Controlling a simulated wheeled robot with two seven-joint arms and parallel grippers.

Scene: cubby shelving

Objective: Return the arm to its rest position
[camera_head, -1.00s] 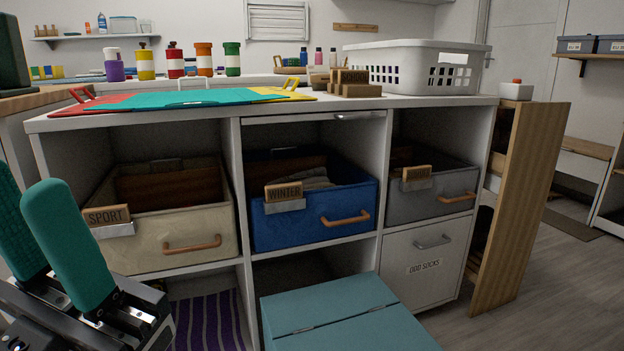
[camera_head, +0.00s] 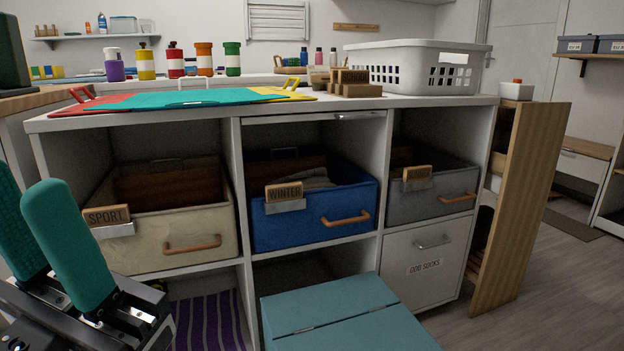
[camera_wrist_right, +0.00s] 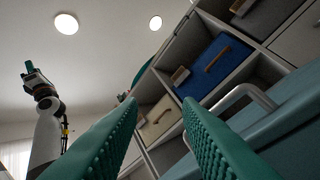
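My left gripper (camera_head: 24,190) is at the lower left in the head view. Its two teal fingers point up, stand apart and hold nothing. It is in front of the shelving, left of the beige SPORT bin (camera_head: 158,235). My right gripper (camera_wrist_right: 158,108) shows only in the right wrist view. Its ribbed teal fingers are spread with nothing between them. Beyond them are the shelving's bins and a metal handle (camera_wrist_right: 240,95) by a teal surface. My left arm (camera_wrist_right: 45,130) also shows at the left of that view.
The white cubby unit (camera_head: 240,190) holds the beige bin, a blue WINTER bin (camera_head: 300,225) and a grey bin (camera_head: 425,205). A teal lidded box (camera_head: 335,312) stands in front. A wooden panel (camera_head: 525,200) stands at the right. A white basket (camera_head: 415,65) sits on top.

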